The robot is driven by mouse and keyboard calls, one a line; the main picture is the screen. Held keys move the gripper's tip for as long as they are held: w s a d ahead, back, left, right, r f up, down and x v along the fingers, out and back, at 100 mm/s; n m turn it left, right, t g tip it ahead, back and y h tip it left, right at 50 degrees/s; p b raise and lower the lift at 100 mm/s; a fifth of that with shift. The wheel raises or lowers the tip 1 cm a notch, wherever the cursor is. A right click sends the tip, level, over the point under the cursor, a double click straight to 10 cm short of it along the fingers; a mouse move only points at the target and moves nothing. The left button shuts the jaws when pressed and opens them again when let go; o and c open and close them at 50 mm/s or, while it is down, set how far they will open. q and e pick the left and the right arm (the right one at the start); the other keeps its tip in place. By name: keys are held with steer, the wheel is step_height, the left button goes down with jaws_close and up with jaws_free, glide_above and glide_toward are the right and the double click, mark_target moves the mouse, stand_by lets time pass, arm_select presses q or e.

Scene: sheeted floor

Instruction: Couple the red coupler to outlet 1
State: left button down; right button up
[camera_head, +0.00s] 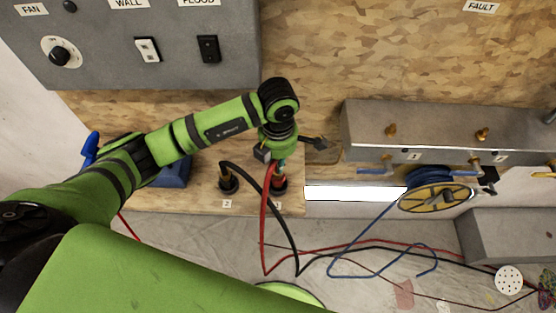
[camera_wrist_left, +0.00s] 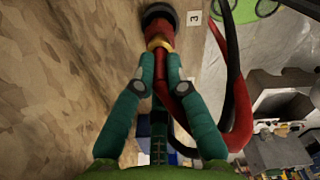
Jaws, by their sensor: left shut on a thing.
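My left gripper (camera_head: 280,163) points down at the low wooden shelf in the head view. In the left wrist view its two teal fingers (camera_wrist_left: 160,76) are shut on the red coupler (camera_wrist_left: 160,32), near its brass-coloured ring. The coupler sits at a dark round socket with a label (camera_wrist_left: 194,18) reading 3 beside it; I cannot tell whether it is locked there. A red hose (camera_head: 264,225) runs from it to the floor. A tag (camera_head: 414,156) that seems to read 1 is on the metal manifold (camera_head: 440,119) at the right. My right gripper is not in view.
A black hose rises from a socket (camera_head: 228,184) labelled 2, close left of the gripper, and crosses the red hose. A blue hose reel (camera_head: 435,198) hangs under the manifold. Hoses lie over the floor sheet (camera_head: 380,285). A grey switch panel (camera_head: 110,55) is above left.

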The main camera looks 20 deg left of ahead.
arm_select(q)
steer(key=shift+r+p, duration=1.9)
steer(key=shift+r, duration=1.45)
steer(key=shift+w, duration=0.1)
